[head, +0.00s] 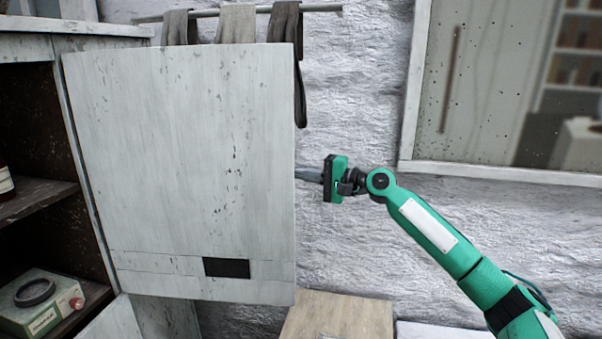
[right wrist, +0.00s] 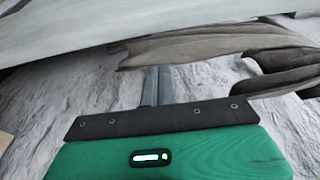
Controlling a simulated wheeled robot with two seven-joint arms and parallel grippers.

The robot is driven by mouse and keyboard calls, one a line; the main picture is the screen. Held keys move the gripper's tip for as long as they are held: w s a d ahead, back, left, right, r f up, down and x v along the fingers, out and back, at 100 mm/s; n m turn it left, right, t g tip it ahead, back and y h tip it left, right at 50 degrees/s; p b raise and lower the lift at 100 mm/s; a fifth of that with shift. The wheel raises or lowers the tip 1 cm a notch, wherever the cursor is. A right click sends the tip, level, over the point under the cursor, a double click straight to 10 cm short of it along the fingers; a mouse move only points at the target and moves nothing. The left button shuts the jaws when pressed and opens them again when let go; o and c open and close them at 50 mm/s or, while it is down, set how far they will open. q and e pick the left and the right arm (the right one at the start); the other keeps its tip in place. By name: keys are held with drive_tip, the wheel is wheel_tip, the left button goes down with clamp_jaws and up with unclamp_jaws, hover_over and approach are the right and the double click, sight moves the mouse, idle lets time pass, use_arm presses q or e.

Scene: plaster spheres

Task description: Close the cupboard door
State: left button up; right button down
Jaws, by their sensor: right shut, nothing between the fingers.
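The white cupboard door (head: 180,150) stands open in the head view, swung out from the cupboard (head: 80,42) at the left. It has a small dark rectangle near its bottom edge. My right gripper (head: 300,175) is shut and empty at the door's right, free edge. Its fingertips reach the edge and may go a little behind it; I cannot tell whether they touch. In the right wrist view, the shut fingers (right wrist: 158,84) point toward the door's pale surface (right wrist: 90,28) at the top. My left gripper is not in view.
Several cloths (head: 285,22) hang from a rail (head: 320,8) behind the door; grey cloth (right wrist: 215,45) shows near my fingers in the wrist view. A rough white wall (head: 350,110) lies behind. The open shelves hold a green box (head: 35,300). A wooden surface (head: 340,318) is below.

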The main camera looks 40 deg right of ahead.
drive_tip(key=shift+s+a+p, duration=0.5)
drive_tip(key=shift+s+a, duration=0.1)
drive_tip(key=shift+a, duration=0.2)
drive_tip(key=shift+s+a+p, duration=0.45)
drive_tip(key=shift+s+a, duration=0.1)
drive_tip(key=shift+a, duration=0.25)
